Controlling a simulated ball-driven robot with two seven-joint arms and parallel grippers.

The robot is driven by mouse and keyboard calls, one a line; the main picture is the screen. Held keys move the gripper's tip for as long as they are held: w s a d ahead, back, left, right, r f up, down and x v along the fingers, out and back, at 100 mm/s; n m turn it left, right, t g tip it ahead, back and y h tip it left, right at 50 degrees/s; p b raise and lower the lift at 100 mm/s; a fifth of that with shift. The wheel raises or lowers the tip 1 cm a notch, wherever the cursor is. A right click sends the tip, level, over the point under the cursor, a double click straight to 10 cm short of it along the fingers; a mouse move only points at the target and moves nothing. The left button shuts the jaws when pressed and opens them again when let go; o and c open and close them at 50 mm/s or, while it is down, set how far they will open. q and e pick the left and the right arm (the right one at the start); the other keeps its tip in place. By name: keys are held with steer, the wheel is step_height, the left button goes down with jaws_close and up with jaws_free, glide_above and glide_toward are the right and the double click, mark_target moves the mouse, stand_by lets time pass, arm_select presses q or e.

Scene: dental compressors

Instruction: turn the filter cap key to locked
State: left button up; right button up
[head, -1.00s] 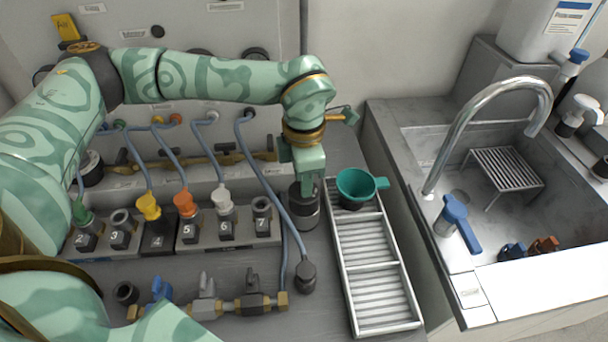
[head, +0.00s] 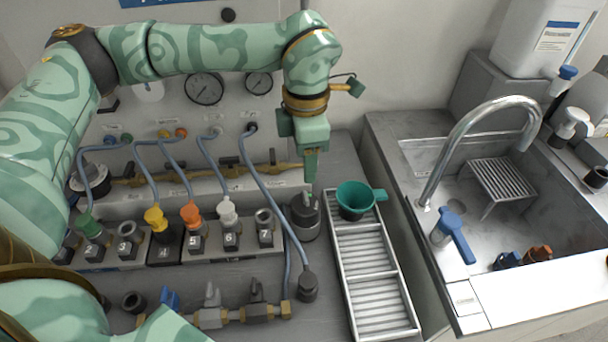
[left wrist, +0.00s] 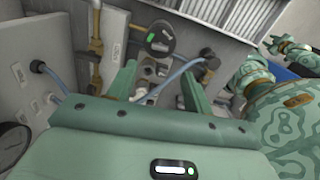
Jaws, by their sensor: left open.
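The dark round filter housing (head: 304,222) stands on the bench just left of the wire rack in the head view. Its upper part is partly hidden by my left gripper (head: 311,172), which points down over it. In the left wrist view my left gripper (left wrist: 158,82) is open, its two green fingers apart with nothing clearly held between them. A black round cap with a green mark (left wrist: 160,40) shows just beyond the fingertips there. I cannot make out the key's shape or its angle.
A wire rack (head: 375,285) with a teal cup (head: 352,199) stands close right of the housing. Blue hoses (head: 272,190) run from the panel to numbered fittings (head: 228,235) on the left. A sink with a tall tap (head: 462,128) is at the right.

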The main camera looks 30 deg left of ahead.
arm_select(q)
step_height(320, 180, up, 7)
steer(key=p, duration=0.1)
